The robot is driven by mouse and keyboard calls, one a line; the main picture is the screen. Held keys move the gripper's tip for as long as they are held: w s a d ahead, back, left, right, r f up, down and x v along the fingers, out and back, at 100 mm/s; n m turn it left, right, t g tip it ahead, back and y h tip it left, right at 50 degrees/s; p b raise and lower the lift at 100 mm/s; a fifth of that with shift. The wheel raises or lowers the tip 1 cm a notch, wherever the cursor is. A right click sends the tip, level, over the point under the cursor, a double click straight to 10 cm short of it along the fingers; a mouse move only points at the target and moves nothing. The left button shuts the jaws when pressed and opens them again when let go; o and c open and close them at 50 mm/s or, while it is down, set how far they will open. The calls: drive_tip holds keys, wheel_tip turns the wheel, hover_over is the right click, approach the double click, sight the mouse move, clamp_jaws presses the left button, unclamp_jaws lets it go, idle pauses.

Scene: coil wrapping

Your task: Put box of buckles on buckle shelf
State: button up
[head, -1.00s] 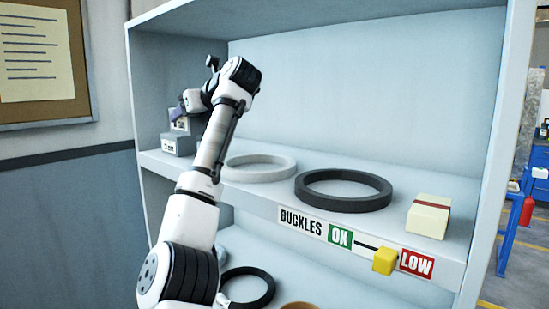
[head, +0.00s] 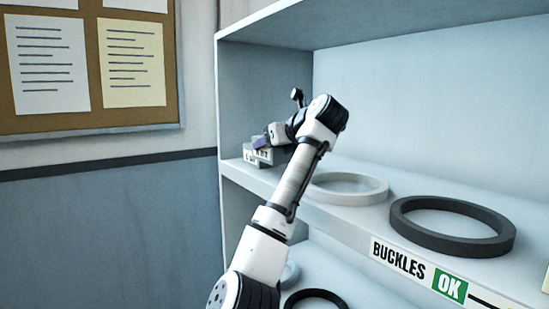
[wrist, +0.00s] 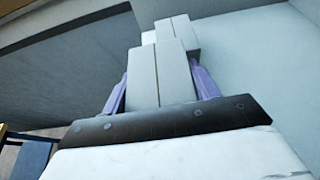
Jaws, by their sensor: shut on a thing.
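My gripper (head: 264,142) is at the left end of the buckle shelf (head: 345,208), with its purple fingers closed on a grey box (head: 264,156). In the wrist view the held grey box (wrist: 158,75) sits between both fingers. A second grey box (head: 248,153) with a pale label is right beside it on the shelf. The wrist view shows this second box (wrist: 178,30) just beyond the held one. I cannot tell whether the held box's underside touches the shelf. The BUCKLES label (head: 400,257) with a green OK is on the shelf's front edge.
A white ring (head: 345,190) and a black ring (head: 450,228) lie on the same shelf to the right. The shelf's left side panel (head: 238,90) is close to the gripper. A lower shelf holds another black ring (head: 315,299).

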sight(273, 157)
drive_tip(key=shift+f+p, duration=0.3)
drive_tip(key=shift+f, duration=1.55)
drive_tip(key=o, duration=1.4)
drive_tip(key=b+v, duration=0.2)
drive_tip(key=v, duration=0.3)
drive_tip(key=b+v, duration=0.3)
drive_tip(key=v, duration=0.2)
drive_tip(key=shift+f, duration=0.2)
drive_tip(key=s+b, duration=0.1)
drive_tip(key=b, duration=0.1)
drive_tip(key=shift+d+r+b, duration=0.3)
drive_tip(key=shift+d+r, duration=0.1)
drive_tip(key=shift+s+d+r, duration=0.1)
drive_tip(key=shift+s+r, duration=0.15)
